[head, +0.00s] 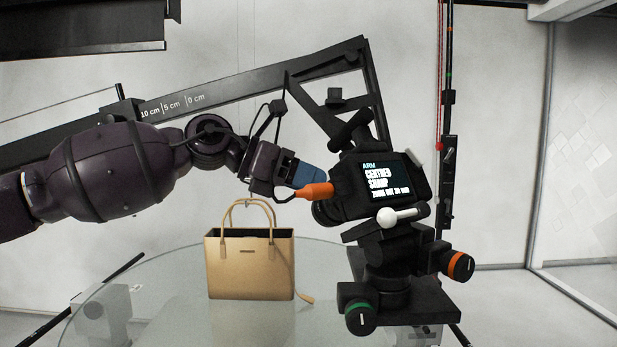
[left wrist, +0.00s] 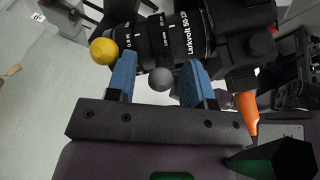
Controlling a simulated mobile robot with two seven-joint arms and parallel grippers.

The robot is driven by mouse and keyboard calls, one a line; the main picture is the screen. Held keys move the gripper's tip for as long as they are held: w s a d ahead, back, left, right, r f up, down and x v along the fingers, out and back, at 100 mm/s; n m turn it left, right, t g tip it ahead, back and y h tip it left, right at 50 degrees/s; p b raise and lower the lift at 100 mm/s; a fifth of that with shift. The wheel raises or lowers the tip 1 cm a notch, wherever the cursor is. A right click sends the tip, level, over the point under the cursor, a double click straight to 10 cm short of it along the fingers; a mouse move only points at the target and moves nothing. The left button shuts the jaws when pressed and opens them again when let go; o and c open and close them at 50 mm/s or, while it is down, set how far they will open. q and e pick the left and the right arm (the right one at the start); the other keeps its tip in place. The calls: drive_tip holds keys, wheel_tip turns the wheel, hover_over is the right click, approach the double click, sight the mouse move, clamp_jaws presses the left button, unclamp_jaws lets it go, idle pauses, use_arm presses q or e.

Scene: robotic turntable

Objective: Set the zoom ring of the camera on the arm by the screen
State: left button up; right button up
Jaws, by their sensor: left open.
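The black camera (head: 350,198) hangs on the boom arm (head: 255,92) at the right of the turntable. Its screen (head: 386,181) reads "ARM", "CENTRED", "SHARP" and a small line that seems to start "ZOOM OUT". In the left wrist view its lens (left wrist: 150,38) shows printed ring scales, a yellow ball knob (left wrist: 103,50) and a grey ball knob (left wrist: 161,79). My left gripper (head: 308,176) is at the lens. Its blue fingers are open, one on each side of the grey knob, with visible gaps; contact with the lens behind cannot be told. The yellow knob is outside the left finger.
An orange cone-shaped handle (head: 315,191) sticks out close below my left fingers. A tan handbag (head: 250,268) stands on the glass turntable (head: 150,305). Below the camera is a mount with a white-ball lever (head: 388,217), a green knob (head: 360,316) and an orange knob (head: 460,266).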

use_arm(q)
drive_tip(key=shift+d, duration=0.15)
drive_tip(key=c, duration=0.5)
clamp_jaws()
use_arm(e)
drive_tip(key=shift+s+f, duration=0.3)
drive_tip(key=shift+s, duration=0.05)
use_arm(q)
drive_tip(key=shift+f, duration=0.1)
use_arm(e)
drive_tip(key=shift+w, duration=0.1)
